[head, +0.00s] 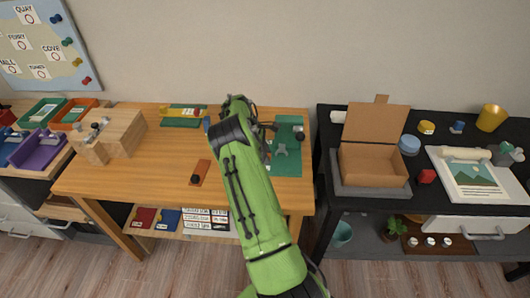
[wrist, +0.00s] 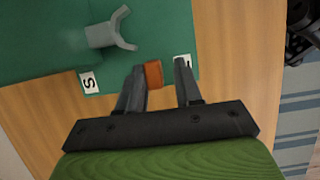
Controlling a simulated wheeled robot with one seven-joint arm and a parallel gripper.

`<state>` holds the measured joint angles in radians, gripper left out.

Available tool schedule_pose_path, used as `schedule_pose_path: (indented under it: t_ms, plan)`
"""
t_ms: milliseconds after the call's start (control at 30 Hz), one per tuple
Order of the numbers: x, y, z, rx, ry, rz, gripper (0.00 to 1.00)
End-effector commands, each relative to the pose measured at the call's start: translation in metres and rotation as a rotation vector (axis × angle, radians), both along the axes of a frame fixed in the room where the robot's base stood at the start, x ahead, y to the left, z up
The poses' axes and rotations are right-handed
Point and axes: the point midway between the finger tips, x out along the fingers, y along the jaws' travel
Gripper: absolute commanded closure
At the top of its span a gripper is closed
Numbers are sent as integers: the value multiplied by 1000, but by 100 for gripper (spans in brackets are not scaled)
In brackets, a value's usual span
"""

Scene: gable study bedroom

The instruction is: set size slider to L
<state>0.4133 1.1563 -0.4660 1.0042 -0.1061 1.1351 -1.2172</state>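The size slider's orange-brown knob (wrist: 153,74) shows in the wrist view at the edge of a green board (wrist: 40,35). A white S label (wrist: 88,82) lies to its left and a partly covered white label (wrist: 183,60), apparently L, to its right. My gripper (wrist: 160,68) is open, with its fingers on either side of the knob. The knob is close to the left finger, with a gap to the right finger; I cannot tell if it touches. In the head view the green board (head: 293,158) is partly behind my arm, which hides the knob and fingertips.
A grey forked piece (wrist: 110,32) stands on the board near the fingers. The wooden desk (head: 140,180) also holds a wooden block fixture (head: 122,128) and a brown strip with a black knob (head: 200,172). An open cardboard box (head: 372,165) stands on the black table at right.

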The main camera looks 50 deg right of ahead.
Motion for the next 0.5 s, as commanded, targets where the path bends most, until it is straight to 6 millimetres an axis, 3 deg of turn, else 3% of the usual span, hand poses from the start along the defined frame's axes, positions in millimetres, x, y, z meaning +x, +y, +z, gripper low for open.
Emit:
schedule_pose_path:
  t_ms: [333, 500]
  plan:
    - [1, 0, -2, 1, 0, 2, 55]
    - [10, 6, 24, -2, -5, 5, 55]
